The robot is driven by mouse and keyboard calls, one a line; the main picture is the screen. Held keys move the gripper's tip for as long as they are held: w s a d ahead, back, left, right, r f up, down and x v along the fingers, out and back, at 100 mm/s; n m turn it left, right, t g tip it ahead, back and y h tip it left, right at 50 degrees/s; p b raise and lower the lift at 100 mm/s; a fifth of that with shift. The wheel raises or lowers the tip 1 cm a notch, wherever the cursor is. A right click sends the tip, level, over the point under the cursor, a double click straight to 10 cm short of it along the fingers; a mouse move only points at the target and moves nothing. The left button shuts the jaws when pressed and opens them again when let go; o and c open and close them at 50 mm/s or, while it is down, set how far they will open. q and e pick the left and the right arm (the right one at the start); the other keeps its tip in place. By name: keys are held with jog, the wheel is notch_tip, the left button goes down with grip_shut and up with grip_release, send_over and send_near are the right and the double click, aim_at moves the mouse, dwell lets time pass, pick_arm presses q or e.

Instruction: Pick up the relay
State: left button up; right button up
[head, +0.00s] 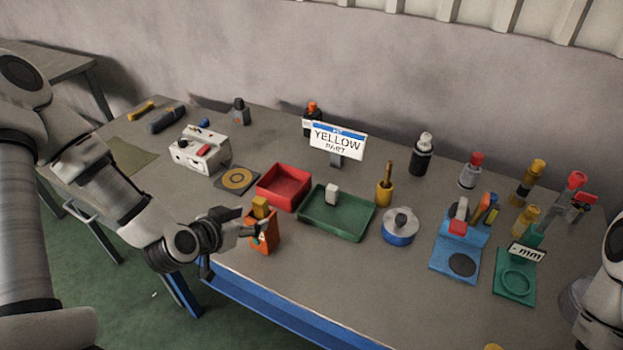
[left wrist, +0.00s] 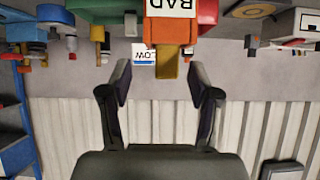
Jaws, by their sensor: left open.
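A yellow block (head: 261,207) stands upright in the top of an orange box (head: 265,236) near the table's front edge; I take it for the relay, though no label confirms this. In the left wrist view, which is upside down, the yellow block (left wrist: 167,62) sticks out of the orange box (left wrist: 172,30) with its "BAD" label. My left gripper (head: 232,247) is open and empty beside the box. In the left wrist view, my left gripper's fingertips (left wrist: 158,82) are apart, with the block just beyond and roughly between them. My right gripper is out of view.
A red tray (head: 284,187) and a green tray (head: 338,222) holding a pale block (head: 331,194) stand behind the box. A "YELLOW PART" sign (head: 338,139) stands farther back. A white box (head: 199,151) stands left; a round tin (head: 400,228) and blue stand (head: 459,250) are right.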

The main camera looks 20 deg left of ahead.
aim_at(257, 204)
pick_arm(q)
jog(key=shift+s+a+r+t, duration=0.1)
jog(key=shift+a+r+t, duration=0.1)
jog(key=shift+a+r, duration=0.3)
jog(key=shift+a+r+t, duration=0.15)
jog(key=shift+r+t, duration=0.05)
jog(key=shift+r, duration=0.5)
jog(key=x, duration=0.7)
jog(key=shift+d+r, duration=0.15)
jog(key=shift+d, duration=0.05)
grip_shut()
